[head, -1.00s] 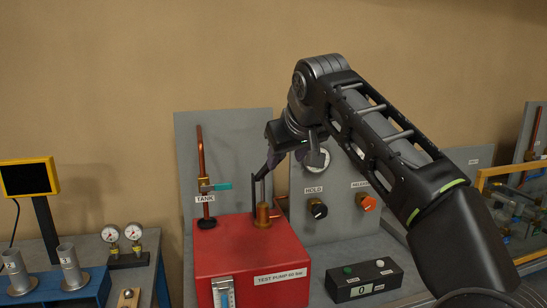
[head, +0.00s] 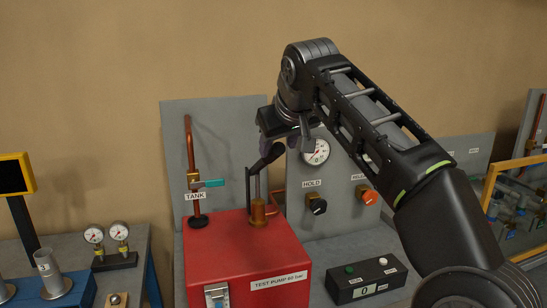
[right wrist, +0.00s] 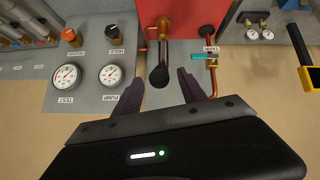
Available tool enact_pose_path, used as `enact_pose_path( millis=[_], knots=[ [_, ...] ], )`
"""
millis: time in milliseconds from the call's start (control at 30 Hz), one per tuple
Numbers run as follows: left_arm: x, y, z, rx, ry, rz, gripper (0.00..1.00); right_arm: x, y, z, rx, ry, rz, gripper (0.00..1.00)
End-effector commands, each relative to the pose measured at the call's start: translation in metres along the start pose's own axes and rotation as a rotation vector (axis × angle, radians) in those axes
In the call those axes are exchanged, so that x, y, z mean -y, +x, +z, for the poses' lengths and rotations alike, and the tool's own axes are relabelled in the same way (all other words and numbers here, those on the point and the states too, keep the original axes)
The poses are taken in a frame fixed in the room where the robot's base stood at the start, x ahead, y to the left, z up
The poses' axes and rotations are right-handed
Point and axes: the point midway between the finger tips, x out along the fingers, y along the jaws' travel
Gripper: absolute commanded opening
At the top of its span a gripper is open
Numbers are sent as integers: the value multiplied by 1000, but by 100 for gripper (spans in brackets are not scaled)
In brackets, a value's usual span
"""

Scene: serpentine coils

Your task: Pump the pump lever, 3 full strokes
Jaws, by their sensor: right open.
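The pump lever (head: 265,158) has a dark handle and stands above the brass pump body (head: 258,212) on the red test pump box (head: 230,252). In the right wrist view the rounded handle end (right wrist: 159,76) shows between the two finger tips. My right gripper (head: 267,146) is open at the upper end of the lever. Its fingers (right wrist: 160,78) lie on either side of the handle, with a gap on each side; contact is not visible. The arm's hand partly hides the lever top in the head view. My left gripper is not in view.
A grey panel behind carries gauges (head: 316,151), a black HOLD knob (head: 318,206) and an orange release knob (head: 369,196). A teal-handled tank valve (head: 210,183) is left of the lever. A counter box (head: 367,281) showing 0 stands right of the pump.

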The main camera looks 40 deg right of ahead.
Motion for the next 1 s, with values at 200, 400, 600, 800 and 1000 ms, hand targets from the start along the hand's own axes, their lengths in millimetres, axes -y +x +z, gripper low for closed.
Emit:
enact_pose_path(
  millis=[200, 400, 600, 800, 1000],
  knots=[
    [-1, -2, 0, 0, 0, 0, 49, 0, 31, 1, 4, 0, 0, 49],
    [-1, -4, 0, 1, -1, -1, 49, 0, 60, 0, 2, 2, -1, 49],
    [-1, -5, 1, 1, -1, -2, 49, 0, 71, 1, 1, 2, -1, 49],
    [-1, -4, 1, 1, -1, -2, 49, 0, 71, 1, 0, 2, -1, 49],
    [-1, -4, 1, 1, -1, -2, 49, 0, 70, 0, 0, 1, -1, 33]
  ],
)
